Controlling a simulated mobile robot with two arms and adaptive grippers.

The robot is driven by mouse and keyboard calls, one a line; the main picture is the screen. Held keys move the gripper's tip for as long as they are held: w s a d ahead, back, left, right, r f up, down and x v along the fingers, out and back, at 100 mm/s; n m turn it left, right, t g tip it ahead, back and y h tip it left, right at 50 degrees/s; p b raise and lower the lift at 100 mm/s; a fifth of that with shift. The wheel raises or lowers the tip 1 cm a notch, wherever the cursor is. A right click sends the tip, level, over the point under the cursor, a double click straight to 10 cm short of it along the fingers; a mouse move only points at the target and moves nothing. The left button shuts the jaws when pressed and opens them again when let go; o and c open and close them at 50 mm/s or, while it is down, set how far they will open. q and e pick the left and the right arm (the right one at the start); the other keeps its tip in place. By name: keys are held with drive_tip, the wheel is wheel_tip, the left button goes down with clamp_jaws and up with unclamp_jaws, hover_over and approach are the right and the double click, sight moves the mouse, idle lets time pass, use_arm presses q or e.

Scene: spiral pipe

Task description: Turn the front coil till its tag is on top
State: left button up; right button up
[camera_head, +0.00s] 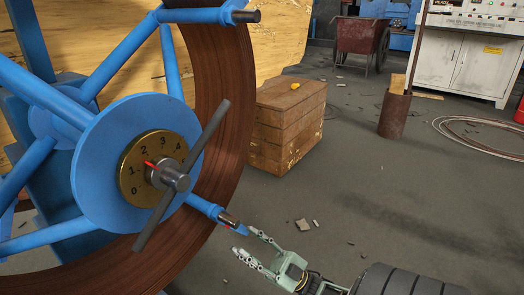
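The front coil (228,75) is a large reddish-brown ring on a blue spoked wheel (90,160), filling the left of the head view. A small red mark (228,227), possibly the tag, shows at the lower right, by the dark end of a blue spoke. My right gripper (243,242) is open and empty, just right of and below that spoke end, its fingers pointing left toward it. It looks apart from the coil, though depth is hard to judge. My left gripper is not in view.
A brass dial (146,178) numbered 0 to 4 sits at the hub, behind a grey crossbar (208,130). A wooden crate (290,122) stands right of the coil. A rusty cart (362,38), a brown cylinder (394,115) and cables (480,140) lie farther back. Small debris dots the floor.

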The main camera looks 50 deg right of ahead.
drive_tip(key=shift+v, duration=2.05)
